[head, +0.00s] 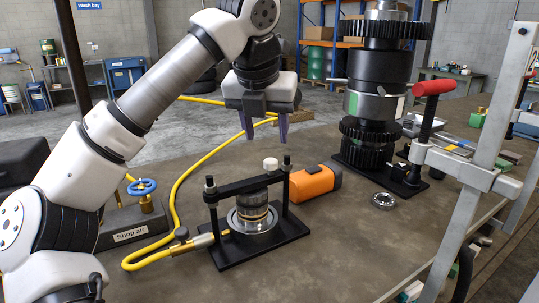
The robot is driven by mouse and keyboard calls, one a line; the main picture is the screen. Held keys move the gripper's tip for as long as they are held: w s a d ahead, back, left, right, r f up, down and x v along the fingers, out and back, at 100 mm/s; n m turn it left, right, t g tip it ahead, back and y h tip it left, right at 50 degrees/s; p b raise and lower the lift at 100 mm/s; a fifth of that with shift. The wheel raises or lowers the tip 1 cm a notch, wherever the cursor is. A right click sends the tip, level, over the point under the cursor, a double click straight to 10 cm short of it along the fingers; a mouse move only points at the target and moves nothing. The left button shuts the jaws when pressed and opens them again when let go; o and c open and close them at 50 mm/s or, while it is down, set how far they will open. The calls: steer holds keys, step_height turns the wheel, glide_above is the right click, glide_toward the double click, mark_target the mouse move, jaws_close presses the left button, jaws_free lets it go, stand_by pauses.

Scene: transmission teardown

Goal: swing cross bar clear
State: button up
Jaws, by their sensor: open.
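A black cross bar (246,185) spans a small black fixture (290,233) on the bench. A ribbed metal cylinder (252,206) stands in a round steel seat under the bar. A white cap (270,164) shows just above or behind the bar; I cannot tell whether it touches it. My gripper (267,138) points down, open and empty, above the fixture and apart from the bar.
An orange block (316,183) lies close behind the fixture. A tall gear stack (377,95) and a red-handled clamp (433,88) stand right. A bearing ring (383,200) lies nearby. A yellow hose (172,190) runs left to a blue valve (142,187). The front bench is clear.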

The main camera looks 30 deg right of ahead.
mark_target(270, 161)
steer(key=x, duration=0.7)
steer(key=shift+w+d+f+p, duration=0.1)
steer(key=shift+d+f+p, duration=0.05)
steer(key=shift+f+p, duration=0.15)
steer(key=shift+c, duration=0.5)
jaws_close()
